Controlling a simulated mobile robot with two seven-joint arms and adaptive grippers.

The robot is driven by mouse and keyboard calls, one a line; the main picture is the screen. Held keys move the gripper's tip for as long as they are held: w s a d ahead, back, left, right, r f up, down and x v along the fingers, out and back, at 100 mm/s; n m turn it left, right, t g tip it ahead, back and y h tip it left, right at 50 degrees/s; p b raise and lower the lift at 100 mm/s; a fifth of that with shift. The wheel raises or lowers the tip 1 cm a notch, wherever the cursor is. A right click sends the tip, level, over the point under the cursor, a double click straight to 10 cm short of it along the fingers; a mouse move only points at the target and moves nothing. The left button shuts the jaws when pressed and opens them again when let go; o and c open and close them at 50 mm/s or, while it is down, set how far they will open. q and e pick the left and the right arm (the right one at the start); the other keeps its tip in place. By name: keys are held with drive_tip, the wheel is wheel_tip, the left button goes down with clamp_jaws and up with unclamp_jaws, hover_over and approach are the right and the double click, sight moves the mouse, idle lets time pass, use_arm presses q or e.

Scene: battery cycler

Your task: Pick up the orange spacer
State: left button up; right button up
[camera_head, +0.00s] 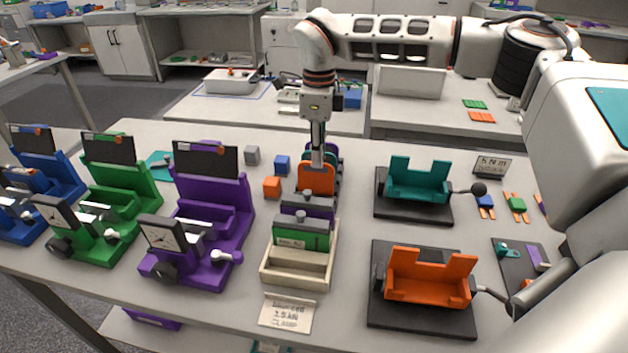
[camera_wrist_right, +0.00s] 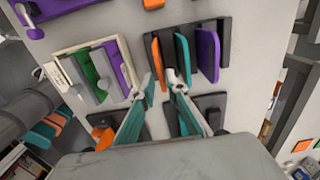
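The orange spacer (camera_head: 316,178) is an upright flat plate in a dark slotted rack on the table, in front of a teal and a purple plate. In the right wrist view the orange spacer (camera_wrist_right: 158,58) stands beside the teal plate (camera_wrist_right: 183,58) and purple plate (camera_wrist_right: 207,52). My right gripper (camera_head: 317,158) points down at the spacer's top edge. In the wrist view its fingertips (camera_wrist_right: 161,82) are apart, with the spacer's near end in line with the gap. I cannot tell whether they touch it. My left gripper is not in view.
A beige box (camera_head: 296,284) with green and purple pieces stands close in front. A purple fixture (camera_head: 205,225) stands left; teal (camera_head: 418,184) and orange (camera_head: 428,280) cradles stand right. Small orange (camera_head: 271,187), blue (camera_head: 282,164) and grey (camera_head: 252,155) cubes lie left of the rack.

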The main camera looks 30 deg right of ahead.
sight(316, 178)
wheel_tip(316, 178, down, 2)
drive_tip(key=shift+f, duration=0.15)
drive_tip(key=shift+a+f, duration=0.1)
drive_tip(key=shift+f, duration=0.4)
drive_tip(key=shift+w+a+f+p, duration=0.15)
drive_tip(key=shift+f+p, duration=0.25)
drive_tip(key=shift+f, duration=1.95)
clamp_jaws()
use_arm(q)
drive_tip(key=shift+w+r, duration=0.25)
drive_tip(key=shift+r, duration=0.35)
use_arm(e)
drive_tip(key=shift+r, duration=0.2)
